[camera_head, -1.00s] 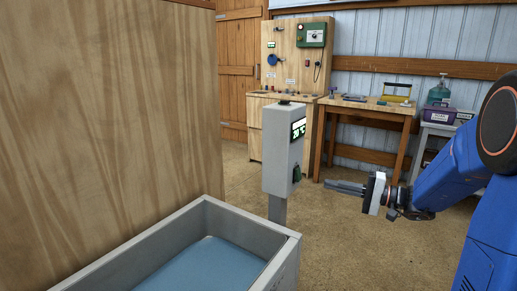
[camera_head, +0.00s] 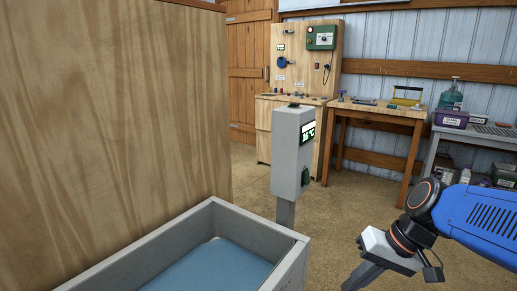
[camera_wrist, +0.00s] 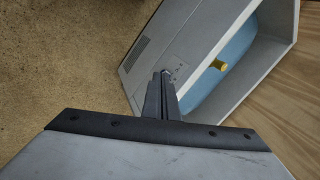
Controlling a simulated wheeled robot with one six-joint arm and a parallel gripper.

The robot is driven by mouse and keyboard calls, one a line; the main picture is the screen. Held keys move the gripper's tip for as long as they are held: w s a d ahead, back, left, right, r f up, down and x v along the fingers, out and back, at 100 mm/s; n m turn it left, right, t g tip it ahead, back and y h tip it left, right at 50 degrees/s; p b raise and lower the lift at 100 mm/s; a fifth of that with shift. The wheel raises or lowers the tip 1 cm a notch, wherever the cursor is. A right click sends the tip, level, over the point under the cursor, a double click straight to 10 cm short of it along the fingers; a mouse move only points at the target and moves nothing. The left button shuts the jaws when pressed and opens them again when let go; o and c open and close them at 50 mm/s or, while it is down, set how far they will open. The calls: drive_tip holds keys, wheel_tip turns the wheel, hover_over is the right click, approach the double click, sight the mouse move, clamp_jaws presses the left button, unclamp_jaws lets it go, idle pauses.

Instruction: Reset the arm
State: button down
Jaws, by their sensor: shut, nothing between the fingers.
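My gripper (camera_head: 358,277) hangs at the lower right of the head view, pointing down and left, with its fingertips cut off by the bottom edge. In the wrist view its two dark fingers (camera_wrist: 164,76) lie together with nothing between them. They show in front of the corner of a grey tub, apparently above open floor beside it.
The grey tub (camera_head: 296,263) with a blue inside stands at the bottom. A small yellow piece (camera_wrist: 219,64) shows there. A grey post with a display (camera_head: 291,150) rises behind it. A wooden panel (camera_head: 110,130) blocks the left; workbenches line the back.

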drive_tip(key=s+d+n+t+h, duration=0.1)
drive_tip(key=s+d+t+h, duration=0.2)
drive_tip(key=s+d+h, duration=0.2)
drive_tip(key=d, duration=0.2)
drive_tip(key=shift+d+r, duration=0.2)
drive_tip(key=shift+d, duration=0.1)
